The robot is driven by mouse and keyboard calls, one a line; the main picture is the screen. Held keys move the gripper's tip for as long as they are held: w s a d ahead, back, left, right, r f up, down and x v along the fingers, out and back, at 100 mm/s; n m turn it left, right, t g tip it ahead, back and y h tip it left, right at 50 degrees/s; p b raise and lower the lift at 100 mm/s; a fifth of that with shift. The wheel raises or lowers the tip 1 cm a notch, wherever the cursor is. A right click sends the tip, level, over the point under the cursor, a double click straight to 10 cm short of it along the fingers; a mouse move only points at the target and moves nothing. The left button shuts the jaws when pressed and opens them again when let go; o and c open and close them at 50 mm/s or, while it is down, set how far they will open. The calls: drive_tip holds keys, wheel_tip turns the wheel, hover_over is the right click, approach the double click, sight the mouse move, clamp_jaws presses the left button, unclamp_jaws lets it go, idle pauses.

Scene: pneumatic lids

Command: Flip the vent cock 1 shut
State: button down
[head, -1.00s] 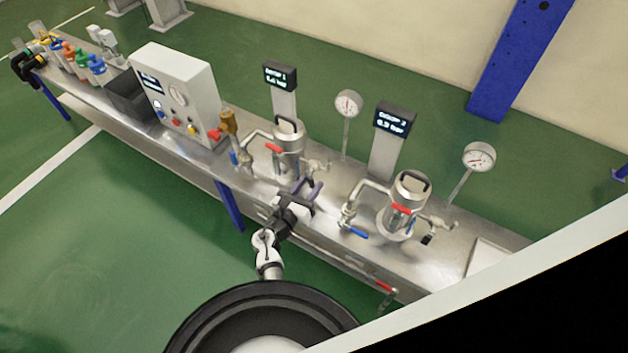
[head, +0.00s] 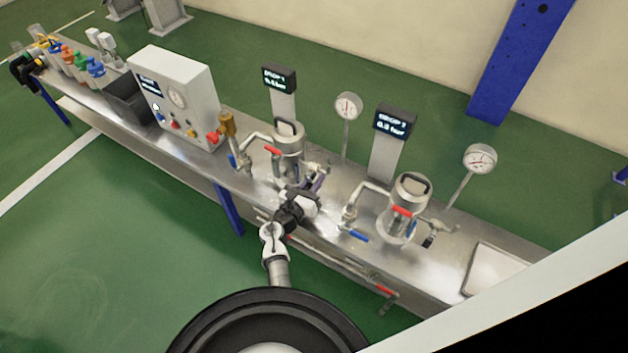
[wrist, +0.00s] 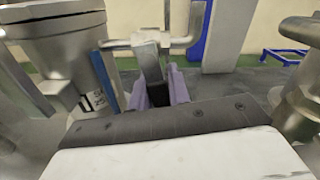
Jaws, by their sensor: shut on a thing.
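In the head view the left metal pot (head: 288,150) stands on the bench, with a red lever (head: 272,150) on its left front. Vent cock 1 (head: 316,168) is the small metal fitting on this pot's right side, partly hidden by my gripper (head: 317,184). In the wrist view the two lilac fingers (wrist: 158,88) are shut around a grey lever-like part (wrist: 148,58) of the cock, below a horizontal metal bar. The pot's wall (wrist: 62,58) is close on the left. The cock's exact lever angle is hard to read.
The right pot (head: 409,195) with its pipes and blue lever (head: 354,233) stands to the right. Two displays, with blurred text, and two gauges (head: 348,106) rise behind. A control box (head: 178,95) stands left. Bare bench top (head: 330,215) lies between the pots.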

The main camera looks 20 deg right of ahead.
drive_tip(key=shift+w+a+f+m+b, duration=0.2)
drive_tip(key=shift+w+m+b, duration=0.05)
drive_tip(key=shift+m+b, duration=0.35)
drive_tip(key=shift+w+r+m, duration=0.1)
drive_tip(key=shift+r+m, duration=0.1)
drive_tip(key=shift+m, duration=0.4)
drive_tip(key=c, duration=1.3)
unclamp_jaws()
drive_tip(key=shift+a, duration=0.1)
drive_tip(key=b+v, duration=0.1)
drive_tip(key=v, duration=1.2)
drive_tip(key=shift+s+a+b, duration=0.25)
drive_tip(key=shift+a+b, duration=0.05)
drive_tip(key=shift+b, duration=0.05)
